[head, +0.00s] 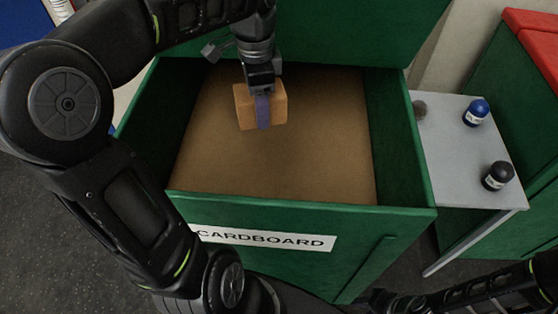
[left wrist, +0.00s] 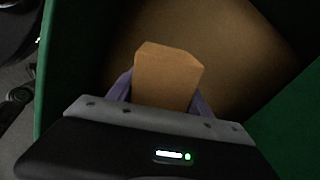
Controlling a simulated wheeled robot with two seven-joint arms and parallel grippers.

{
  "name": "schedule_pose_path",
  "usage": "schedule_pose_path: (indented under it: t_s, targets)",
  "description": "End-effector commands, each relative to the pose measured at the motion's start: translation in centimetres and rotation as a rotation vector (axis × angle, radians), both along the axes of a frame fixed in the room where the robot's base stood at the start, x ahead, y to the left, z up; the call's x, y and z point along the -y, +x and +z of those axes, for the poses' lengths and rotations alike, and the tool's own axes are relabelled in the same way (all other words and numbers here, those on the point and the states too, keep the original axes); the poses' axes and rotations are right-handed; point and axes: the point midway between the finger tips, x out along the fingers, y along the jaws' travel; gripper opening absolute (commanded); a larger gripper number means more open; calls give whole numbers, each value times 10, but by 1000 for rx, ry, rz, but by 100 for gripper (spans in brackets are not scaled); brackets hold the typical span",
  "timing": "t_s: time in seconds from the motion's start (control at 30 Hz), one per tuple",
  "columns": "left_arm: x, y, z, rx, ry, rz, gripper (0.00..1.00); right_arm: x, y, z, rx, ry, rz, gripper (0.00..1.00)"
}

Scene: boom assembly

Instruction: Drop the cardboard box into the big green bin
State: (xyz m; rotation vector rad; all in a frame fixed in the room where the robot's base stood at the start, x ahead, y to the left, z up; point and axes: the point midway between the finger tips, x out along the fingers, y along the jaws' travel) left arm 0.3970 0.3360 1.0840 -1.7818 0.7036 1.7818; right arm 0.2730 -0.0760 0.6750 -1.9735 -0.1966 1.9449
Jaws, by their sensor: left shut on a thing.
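The cardboard box (head: 245,110) is small and tan. My left gripper (head: 262,108) is shut on it, with a purple finger across its near face. The left wrist view also shows the box (left wrist: 168,75) between the two purple fingers (left wrist: 163,95). The big green bin (head: 300,202) has a white label reading CARDBOARD and a brown inner floor. The gripper and box are over the bin's opening, toward its back; the box's exact height above the floor is hard to tell. My right gripper is not in view; only part of a dark arm shows at lower right.
A grey side table (head: 455,165) stands right of the bin with a blue-lidded jar (head: 476,112) and a black-lidded jar (head: 497,176) on it. Another green bin with a red top (head: 535,35) is at far right. The green lid (head: 330,25) stands raised behind the opening.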

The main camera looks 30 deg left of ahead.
Motion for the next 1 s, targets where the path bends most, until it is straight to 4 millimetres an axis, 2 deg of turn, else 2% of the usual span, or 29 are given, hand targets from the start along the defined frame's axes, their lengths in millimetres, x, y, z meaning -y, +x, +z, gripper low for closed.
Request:
schedule_pose_path:
  t_s: [0.23,0.27,0.57,0.87,1.0]
  targets:
    - [0,0,0,0,0,0,20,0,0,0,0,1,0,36]
    - [0,0,0,0,0,0,59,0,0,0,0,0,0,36]
    - [0,0,0,0,0,0,84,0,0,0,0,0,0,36]
    - [0,0,1,0,0,0,84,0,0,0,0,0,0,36]
    - [0,1,11,3,0,1,84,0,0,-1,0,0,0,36]
